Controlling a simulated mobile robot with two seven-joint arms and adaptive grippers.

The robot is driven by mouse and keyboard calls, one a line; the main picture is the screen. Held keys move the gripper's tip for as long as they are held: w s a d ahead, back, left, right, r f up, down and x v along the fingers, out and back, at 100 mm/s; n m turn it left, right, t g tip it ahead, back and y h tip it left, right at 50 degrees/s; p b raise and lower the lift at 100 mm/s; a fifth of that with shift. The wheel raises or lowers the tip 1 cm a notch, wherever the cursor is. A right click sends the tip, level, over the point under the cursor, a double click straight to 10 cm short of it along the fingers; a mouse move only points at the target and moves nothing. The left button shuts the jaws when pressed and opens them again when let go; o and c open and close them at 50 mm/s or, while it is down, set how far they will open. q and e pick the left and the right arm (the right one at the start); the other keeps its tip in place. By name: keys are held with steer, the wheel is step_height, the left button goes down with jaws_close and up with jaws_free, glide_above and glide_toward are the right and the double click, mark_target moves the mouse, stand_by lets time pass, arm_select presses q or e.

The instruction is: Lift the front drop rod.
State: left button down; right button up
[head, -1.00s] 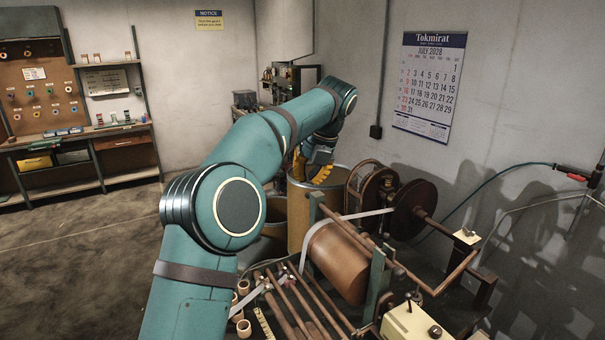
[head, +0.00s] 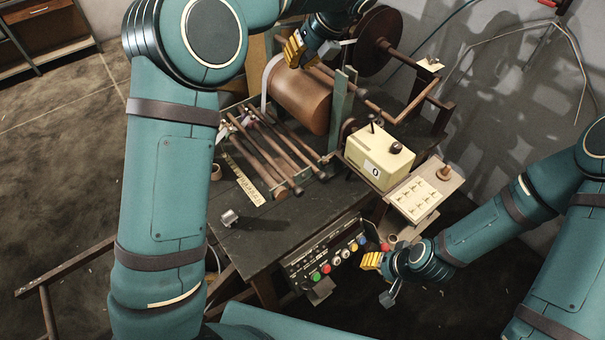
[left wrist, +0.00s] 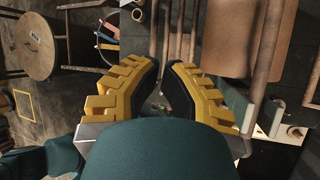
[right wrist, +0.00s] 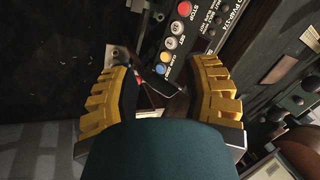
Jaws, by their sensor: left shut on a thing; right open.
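Several brown rods (head: 268,150) lie side by side in a rack on the dark table, left of and in front of the brown roller (head: 298,100). My left gripper (head: 293,52) is over the back left end of the roller, close to a rod (head: 325,76) running along its far side. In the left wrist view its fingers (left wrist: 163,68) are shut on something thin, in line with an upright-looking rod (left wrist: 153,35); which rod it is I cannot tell. My right gripper (head: 379,280) is open and empty before the control panel (head: 330,258); its spread fingers show in the right wrist view (right wrist: 160,85).
A cream counter box (head: 378,162) and a small tray (head: 420,192) stand right of the rack. A dark reel (head: 380,38) stands behind. A small grey block (head: 230,217) lies on the bare front of the table (head: 270,238).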

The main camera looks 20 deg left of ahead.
arm_select(q)
steer(key=s+d+f+n+t+y+b, duration=0.1)
steer(key=s+d+f+t+b, duration=0.2)
steer(key=f, duration=0.6)
steer(key=s+d+f+n+y+b, duration=0.1)
steer(key=s+d+f+y+b, duration=0.2)
steer(key=d+f, duration=0.45)
steer(key=s+d+f+n+t+h+b, duration=0.1)
steer(key=s+f+b, duration=0.6)
steer(key=s+f, duration=0.7)
step_height(320, 180, down, 3)
steer(key=t+h, duration=0.1)
steer(key=t, duration=0.1)
steer(key=shift+d+t, duration=0.2)
steer(key=shift+t, duration=0.2)
steer(key=b+x, duration=0.2)
steer(key=x, duration=0.8)
steer(key=shift+a+f, duration=0.15)
steer(key=shift+f, duration=0.05)
step_height(320, 180, up, 3)
steer(key=shift+w+a, duration=0.1)
steer(key=shift+a, duration=0.1)
steer(key=shift+a+r, duration=0.2)
steer(key=shift+r, duration=0.4)
